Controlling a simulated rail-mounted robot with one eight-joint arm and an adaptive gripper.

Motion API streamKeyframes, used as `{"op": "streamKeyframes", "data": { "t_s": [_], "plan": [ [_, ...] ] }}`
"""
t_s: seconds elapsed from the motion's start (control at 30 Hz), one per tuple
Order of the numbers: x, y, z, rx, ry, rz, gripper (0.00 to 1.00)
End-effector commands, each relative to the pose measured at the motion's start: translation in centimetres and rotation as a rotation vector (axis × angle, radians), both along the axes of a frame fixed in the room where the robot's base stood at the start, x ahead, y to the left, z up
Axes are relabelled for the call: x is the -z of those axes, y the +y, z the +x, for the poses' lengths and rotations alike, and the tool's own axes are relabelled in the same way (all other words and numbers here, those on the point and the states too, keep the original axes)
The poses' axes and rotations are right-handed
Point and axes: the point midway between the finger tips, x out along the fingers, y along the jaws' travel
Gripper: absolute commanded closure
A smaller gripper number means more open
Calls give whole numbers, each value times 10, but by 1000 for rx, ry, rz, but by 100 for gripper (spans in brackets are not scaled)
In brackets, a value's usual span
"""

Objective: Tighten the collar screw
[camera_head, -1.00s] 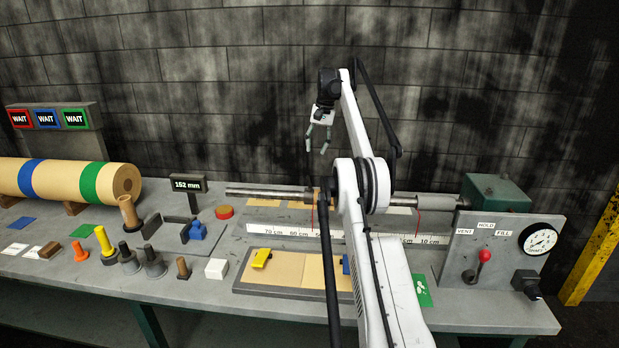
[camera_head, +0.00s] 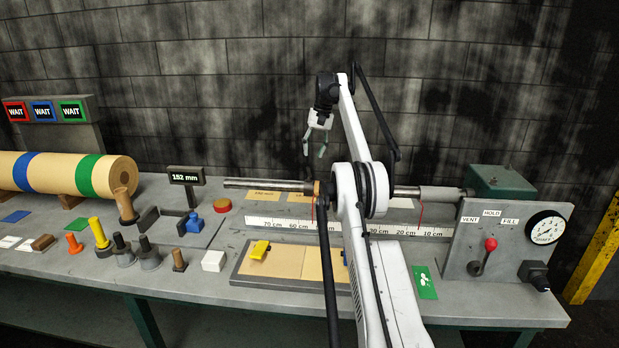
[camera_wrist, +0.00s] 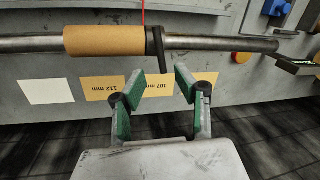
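A steel shaft (camera_wrist: 215,43) runs across the wrist view and carries a tan sleeve (camera_wrist: 105,41). A dark collar (camera_wrist: 153,42) sits around the shaft at the sleeve's right end, with a narrow dark stem (camera_wrist: 162,66) pointing toward my gripper. I cannot make out a separate screw head. My gripper (camera_wrist: 158,72) is open and empty; its green-padded fingers lie either side of the stem's line and appear apart from it. In the head view my gripper (camera_head: 313,150) hangs above and behind the shaft (camera_head: 260,184). My arm hides part of the shaft there.
A control panel (camera_head: 505,250) with a red-knobbed lever (camera_head: 490,244) and gauge (camera_head: 545,230) stands right. A scale strip (camera_head: 275,223) and shallow tray (camera_head: 235,274) lie in front of the shaft.

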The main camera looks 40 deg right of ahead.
Motion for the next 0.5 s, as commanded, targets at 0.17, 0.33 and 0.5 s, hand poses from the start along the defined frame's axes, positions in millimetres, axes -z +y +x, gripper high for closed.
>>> {"op": "streamKeyframes", "data": {
  "t_s": [0.17, 0.33, 0.5],
  "plan": [
    [29, 5, 3, -1, 0, 0, 69],
    [46, 8, 5, -1, 0, 0, 69],
    [64, 11, 7, -1, 0, 0, 69]
  ]
}}
